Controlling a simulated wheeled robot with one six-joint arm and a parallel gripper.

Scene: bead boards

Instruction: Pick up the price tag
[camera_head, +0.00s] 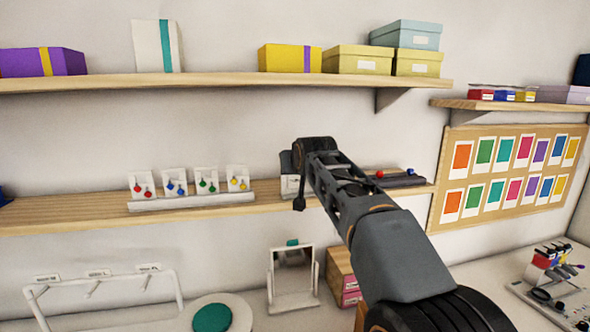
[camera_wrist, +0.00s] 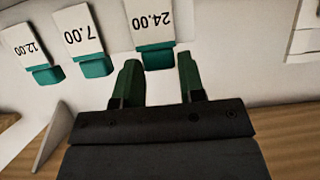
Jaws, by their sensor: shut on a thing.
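The other two tags stand apart to the left of the fingers. In the head view my gripper (camera_head: 298,180) is at the middle wooden shelf, and I cannot make out the tags there; the arm hides part of that spot.
On the middle shelf (camera_head: 80,210), a white stand holds several earring cards (camera_head: 190,182) left of my gripper. A dark tray (camera_head: 400,180) lies to the right. An upper shelf (camera_head: 220,82) with boxes runs above. A small mirror (camera_head: 293,280) stands below.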

